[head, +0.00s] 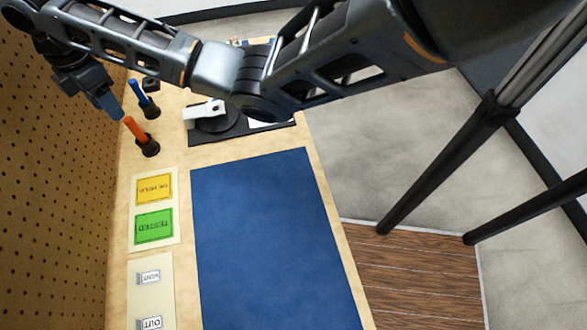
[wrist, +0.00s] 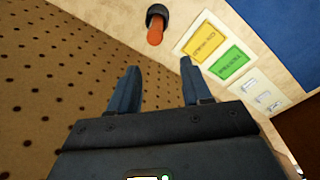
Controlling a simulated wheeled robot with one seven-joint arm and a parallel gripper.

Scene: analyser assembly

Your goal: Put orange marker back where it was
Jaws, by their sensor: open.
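The orange marker (head: 135,129) stands tilted in a black round holder (head: 149,147) on the wooden table, near the pegboard. In the wrist view the orange marker (wrist: 155,35) and its holder (wrist: 158,13) show ahead of the fingers. My gripper (head: 112,112) is at the upper left, close to the orange marker's top and apart from it. In the wrist view my gripper (wrist: 158,80) is open, with nothing between its two blue-grey fingers.
A blue marker (head: 138,92) stands in another black holder (head: 150,107) just behind. A pegboard (head: 60,180) rises along the left. Yellow (head: 153,189) and green (head: 153,227) labels and a blue mat (head: 265,235) lie in front. A white device (head: 205,110) sits right of the holders.

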